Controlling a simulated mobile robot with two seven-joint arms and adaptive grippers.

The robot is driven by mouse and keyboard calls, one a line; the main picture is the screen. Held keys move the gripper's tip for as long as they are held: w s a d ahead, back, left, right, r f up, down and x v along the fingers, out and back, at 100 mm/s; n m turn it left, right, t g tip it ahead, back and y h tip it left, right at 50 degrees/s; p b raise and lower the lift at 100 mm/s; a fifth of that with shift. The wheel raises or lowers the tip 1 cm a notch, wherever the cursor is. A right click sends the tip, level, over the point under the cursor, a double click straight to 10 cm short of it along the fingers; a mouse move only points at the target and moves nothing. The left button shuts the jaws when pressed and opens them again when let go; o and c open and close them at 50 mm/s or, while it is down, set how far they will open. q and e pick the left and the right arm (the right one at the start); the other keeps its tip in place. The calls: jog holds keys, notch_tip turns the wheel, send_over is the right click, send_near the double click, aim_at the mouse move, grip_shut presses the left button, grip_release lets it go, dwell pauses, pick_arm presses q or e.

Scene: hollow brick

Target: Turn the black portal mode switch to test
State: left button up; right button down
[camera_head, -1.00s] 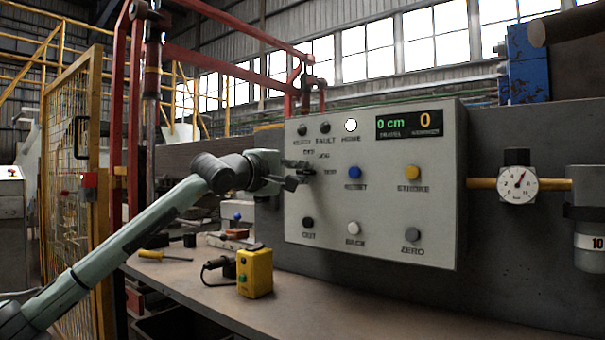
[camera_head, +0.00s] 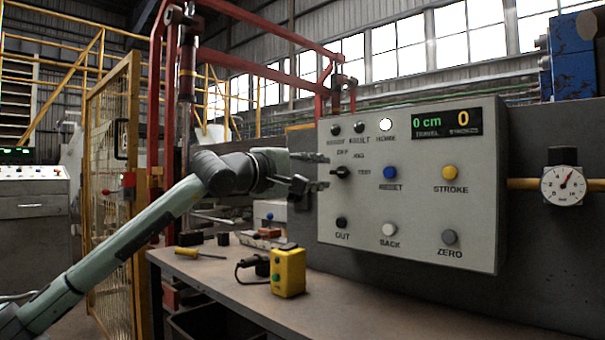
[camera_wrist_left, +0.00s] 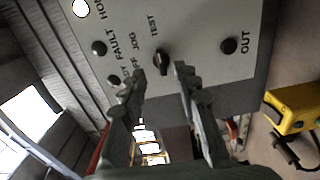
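The black mode switch (camera_head: 342,172) is a small knob on the grey control panel (camera_head: 436,255), below the OFF and JOG labels and left of the TEST label. Its bar lies roughly level, in line with TEST; I cannot tell which end is the pointer. In the left wrist view the knob (camera_wrist_left: 162,61) shows beyond the gap between my fingertips. My left gripper (camera_head: 322,172) is open and empty, just left of the knob in the head view, and looks clear of it. My right gripper is not in view.
The panel also carries a blue RESET button (camera_head: 390,172), a yellow STROKE button (camera_head: 449,172) and a black OUT button (camera_head: 341,222). A yellow box (camera_head: 289,272) with a cable and a screwdriver (camera_head: 200,254) lie on the bench below. A gauge (camera_head: 562,186) is at right.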

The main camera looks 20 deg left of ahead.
pick_arm(q)
jog(key=shift+v, duration=2.7)
